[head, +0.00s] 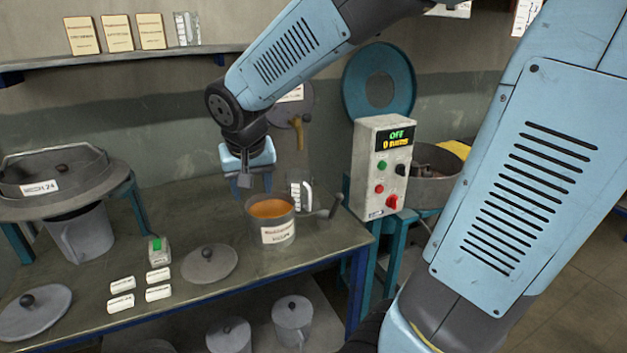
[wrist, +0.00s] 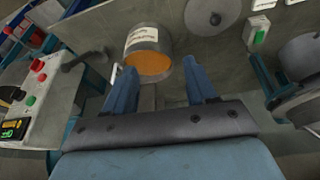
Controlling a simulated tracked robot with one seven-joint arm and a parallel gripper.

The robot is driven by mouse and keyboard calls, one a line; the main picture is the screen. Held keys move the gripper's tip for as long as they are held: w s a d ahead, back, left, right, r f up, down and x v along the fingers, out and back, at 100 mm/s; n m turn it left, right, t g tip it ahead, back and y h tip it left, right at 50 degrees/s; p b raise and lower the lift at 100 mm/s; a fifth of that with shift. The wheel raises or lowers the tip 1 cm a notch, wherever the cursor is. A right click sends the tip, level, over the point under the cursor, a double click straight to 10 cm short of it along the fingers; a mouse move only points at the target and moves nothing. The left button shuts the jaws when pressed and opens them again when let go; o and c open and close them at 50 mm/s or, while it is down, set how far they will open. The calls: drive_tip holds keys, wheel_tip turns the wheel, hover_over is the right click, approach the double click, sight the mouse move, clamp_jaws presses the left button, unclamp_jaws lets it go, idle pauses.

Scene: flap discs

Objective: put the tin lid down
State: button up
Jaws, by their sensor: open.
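A round grey lid (head: 210,264) with a dark knob lies flat on the bench, left of an open tin (head: 272,232). The same lid shows at the top of the wrist view (wrist: 205,22). The tin is grey with a white label, a side handle and orange contents, and nothing covers it. It also shows in the wrist view (wrist: 150,42), ahead of the fingers. My gripper (head: 256,184) is open above the bench, over the back of the tin; in the wrist view its fingers (wrist: 161,84) are apart with nothing between them.
Another grey lid (head: 35,313) lies at the bench's left. A control box (head: 382,165) reading OFF stands to the right. Lidded pots (head: 292,318) stand below.

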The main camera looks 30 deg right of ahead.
drive_tip(key=s+d+r, duration=0.3)
drive_tip(key=s, duration=0.4)
drive_tip(key=s+d+r+n+t+y, duration=0.1)
drive_tip(key=s+d+r, duration=0.2)
drive_tip(key=s, duration=0.4)
drive_tip(key=shift+d+n+t, duration=0.3)
drive_tip(key=shift+d, duration=0.25)
